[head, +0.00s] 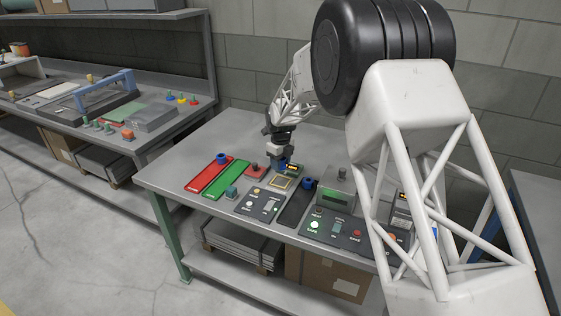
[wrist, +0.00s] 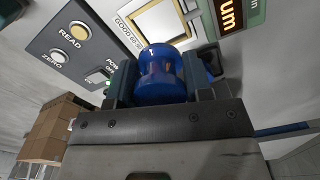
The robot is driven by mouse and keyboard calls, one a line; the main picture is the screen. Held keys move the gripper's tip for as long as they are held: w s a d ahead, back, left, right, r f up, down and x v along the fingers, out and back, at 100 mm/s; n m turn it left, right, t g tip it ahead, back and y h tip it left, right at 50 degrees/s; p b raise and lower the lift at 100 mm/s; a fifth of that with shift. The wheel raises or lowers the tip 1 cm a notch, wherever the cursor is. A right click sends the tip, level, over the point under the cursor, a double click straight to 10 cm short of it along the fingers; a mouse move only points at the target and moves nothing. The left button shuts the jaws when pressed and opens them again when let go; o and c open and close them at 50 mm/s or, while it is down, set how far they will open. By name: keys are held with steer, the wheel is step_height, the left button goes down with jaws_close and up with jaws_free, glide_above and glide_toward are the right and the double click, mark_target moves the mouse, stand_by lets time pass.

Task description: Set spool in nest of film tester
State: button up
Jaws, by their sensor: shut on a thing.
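My gripper (head: 280,161) is over the film tester (head: 250,205) on the workbench. It is shut on a blue spool (wrist: 162,75), which sits between the two fingers (wrist: 160,85) in the wrist view. The tester's nest is a pale square with a gold frame (head: 281,182), just below the gripper in the head view. It also shows partly behind the spool in the wrist view (wrist: 158,18). The tester has READ and ZERO buttons and a lit "um" display (wrist: 232,12). The spool's exact height above the nest cannot be told.
A red tray (head: 208,176) with a blue spool (head: 222,158) and a green tray (head: 228,180) lie left of the tester. A black tray (head: 296,205) with a blue piece (head: 311,183) and another grey device (head: 338,200) stand right. The bench's front-left corner is clear.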

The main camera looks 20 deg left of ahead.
mark_target(281, 182)
steer(key=shift+f, duration=2.7)
steer(key=shift+f, duration=0.8)
stand_by(0.8)
steer(key=o, duration=1.4)
steer(key=shift+r, duration=0.15)
steer(key=shift+o, duration=0.5)
steer(key=shift+w+r, duration=0.1)
steer(key=shift+r, duration=3.25)
steer(key=shift+d, duration=0.1)
